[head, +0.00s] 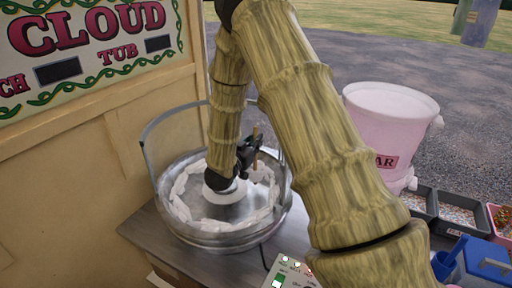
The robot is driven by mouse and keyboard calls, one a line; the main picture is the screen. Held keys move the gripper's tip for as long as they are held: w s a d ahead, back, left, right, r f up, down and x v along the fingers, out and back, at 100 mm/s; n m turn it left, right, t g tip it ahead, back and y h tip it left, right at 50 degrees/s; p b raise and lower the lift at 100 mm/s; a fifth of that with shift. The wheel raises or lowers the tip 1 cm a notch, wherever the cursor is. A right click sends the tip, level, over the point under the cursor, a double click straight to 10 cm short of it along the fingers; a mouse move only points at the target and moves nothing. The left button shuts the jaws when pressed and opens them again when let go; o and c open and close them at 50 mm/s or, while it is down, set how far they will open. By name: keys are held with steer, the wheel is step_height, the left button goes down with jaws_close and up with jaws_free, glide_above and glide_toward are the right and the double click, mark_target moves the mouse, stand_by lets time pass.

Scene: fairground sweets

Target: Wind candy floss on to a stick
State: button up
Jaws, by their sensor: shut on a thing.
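The candy floss machine is a round metal bowl (222,238) on the counter, with a clear curved guard (148,150) around its back. White candy floss (181,206) lies in a ring along the inside of the bowl wall. A pale round spinner head (226,192) shows in the bowl's middle, partly hidden by my arm. My dark gripper (251,155) is over the right part of the bowl, shut on a thin brown stick (256,133). The stick's upper end shows above the fingers. Its lower part is hidden or too small to make out, so I cannot tell if floss is on it.
A pink sugar tub (385,112) stands at the right. Grey trays (455,213) and a blue box (484,262) sit at the lower right. A control panel (285,272) with lit buttons is in front of the bowl. A wooden wall with a sign (90,45) closes off the left.

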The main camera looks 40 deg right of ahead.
steer(key=w, duration=0.9)
step_height(320, 180, up, 8)
steer(key=p, duration=0.3)
steer(key=shift+s, duration=0.15)
steer(key=shift+a+f, duration=0.15)
steer(key=shift+a, duration=0.05)
